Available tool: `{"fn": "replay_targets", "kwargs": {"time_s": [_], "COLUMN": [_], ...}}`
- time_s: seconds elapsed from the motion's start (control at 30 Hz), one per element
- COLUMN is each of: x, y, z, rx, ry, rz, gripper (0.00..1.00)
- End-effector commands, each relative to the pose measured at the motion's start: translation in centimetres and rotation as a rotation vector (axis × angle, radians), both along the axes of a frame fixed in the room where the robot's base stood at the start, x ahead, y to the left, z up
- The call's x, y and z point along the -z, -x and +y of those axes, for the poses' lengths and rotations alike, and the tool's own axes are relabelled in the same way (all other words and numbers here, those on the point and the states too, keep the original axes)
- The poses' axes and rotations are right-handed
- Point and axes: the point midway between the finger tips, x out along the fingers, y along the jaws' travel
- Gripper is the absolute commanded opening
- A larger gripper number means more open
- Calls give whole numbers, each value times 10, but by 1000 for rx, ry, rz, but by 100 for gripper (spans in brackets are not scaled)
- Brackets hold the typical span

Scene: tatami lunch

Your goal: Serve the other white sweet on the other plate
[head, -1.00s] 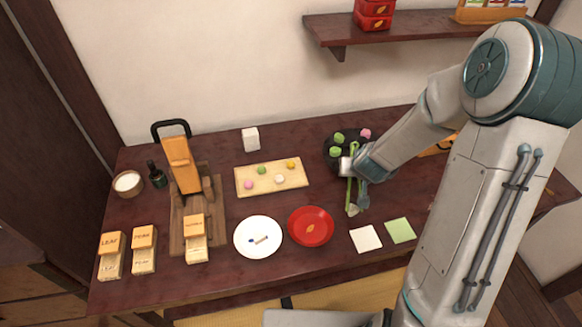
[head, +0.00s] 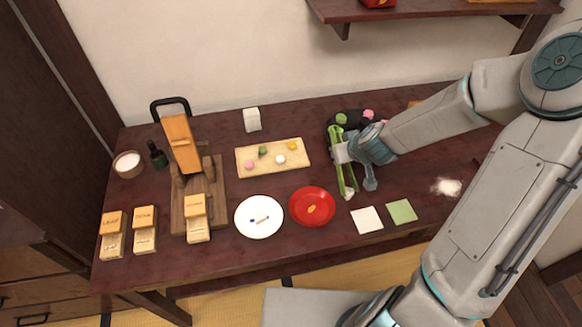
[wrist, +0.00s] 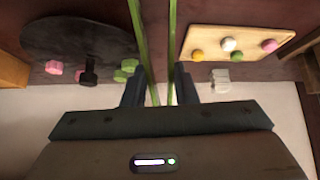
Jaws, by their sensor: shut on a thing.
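My gripper (head: 345,153) is shut on the green tongs (head: 336,165), whose two long arms also run up between my fingers in the wrist view (wrist: 172,50). The tongs are over the near edge of the dark round tray; whether they touch it I cannot tell. The white sweet (head: 280,159) sits on the light wooden board (head: 245,166), left of my gripper; it also shows in the wrist view (wrist: 229,44). The white plate (head: 259,232) holds a small dark-blue and tan item. The red plate (head: 325,217) has an orange leaf shape in its middle and no sweet on it.
Pink (head: 249,165), green (head: 263,152) and yellow (head: 292,146) sweets share the board. The dark tray (wrist: 60,35) holds green and pink sweets. White (head: 367,219) and green (head: 401,211) squares lie right of the red plate. A white powdery patch (head: 447,187) lies farther right.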

Motion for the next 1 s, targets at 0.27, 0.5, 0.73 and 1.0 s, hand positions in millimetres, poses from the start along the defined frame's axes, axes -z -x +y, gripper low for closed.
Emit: {"fn": "replay_targets", "kwargs": {"time_s": [0.27,0.5,0.73,1.0], "x": [-4,-9,-17,-28], "y": [11,22,36,53], "z": [20,37,57,77], "rx": [-187,-356,-554,-777], "ry": [-3,-1,5,4], "rz": [0,0,-1,-3], "gripper": [0,0,0,0]}}
